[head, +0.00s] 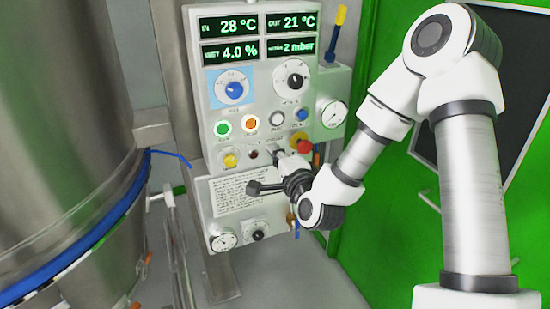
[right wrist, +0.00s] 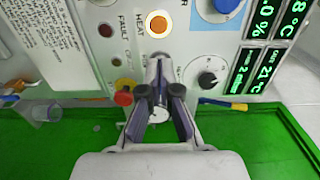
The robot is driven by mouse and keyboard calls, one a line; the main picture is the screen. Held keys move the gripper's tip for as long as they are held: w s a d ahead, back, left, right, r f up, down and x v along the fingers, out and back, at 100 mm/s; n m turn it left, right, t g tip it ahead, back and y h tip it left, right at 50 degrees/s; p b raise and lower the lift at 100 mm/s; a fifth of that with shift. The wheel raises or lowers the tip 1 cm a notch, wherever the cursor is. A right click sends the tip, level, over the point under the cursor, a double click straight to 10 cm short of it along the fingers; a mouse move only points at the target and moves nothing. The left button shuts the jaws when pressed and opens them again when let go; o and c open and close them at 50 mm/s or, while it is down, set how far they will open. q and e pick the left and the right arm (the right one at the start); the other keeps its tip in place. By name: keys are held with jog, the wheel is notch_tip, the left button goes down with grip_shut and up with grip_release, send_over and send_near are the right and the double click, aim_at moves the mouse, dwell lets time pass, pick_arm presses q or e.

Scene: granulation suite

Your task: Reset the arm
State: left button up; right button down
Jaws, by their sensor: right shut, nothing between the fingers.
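My right arm reaches in from the right in the head view, bent at the elbow. Its gripper (head: 277,156) points at the lower part of the grey control panel (head: 262,70). In the right wrist view the gripper (right wrist: 159,62) has its fingers together with nothing between them. The fingertips are in front of the panel below the lit orange button (head: 249,122), which the wrist view shows just past the tips (right wrist: 160,23). I cannot tell whether the tips touch the panel. My left gripper is not in view.
A red mushroom button (head: 304,146) is close to the right of the gripper. Knobs, a green button (head: 222,128) and lit displays (head: 230,25) fill the panel. A large steel vessel (head: 50,130) stands at left. A green door (head: 395,225) is behind my arm.

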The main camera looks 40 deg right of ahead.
jog(key=s+a+f+n+g+y, duration=0.1)
jog(key=s+a+f+n+g, duration=0.25)
jog(key=f, duration=0.75)
jog(key=s+a+f+n+g+y, duration=0.1)
jog(key=s+a+f+n+g, duration=0.2)
jog(key=f, duration=0.7)
jog(key=s+a+f+n+g+y, duration=0.1)
jog(key=s+a+f+g+y, duration=0.2)
jog(key=f, duration=0.8)
jog(key=s+a+f+n+g, duration=0.1)
jog(key=s+f+n+g, duration=0.1)
jog(key=s, duration=0.4)
jog(key=s+a+f+n+g, duration=0.1)
jog(key=s+f+n+g, duration=0.2)
jog(key=s+n, duration=0.3)
jog(key=s+a+f+n+g+h+b, duration=0.1)
jog(key=s+f+n+g, duration=0.2)
jog(key=s, duration=0.5)
jog(key=shift+f+n, duration=0.8)
jog(key=shift+n, duration=0.05)
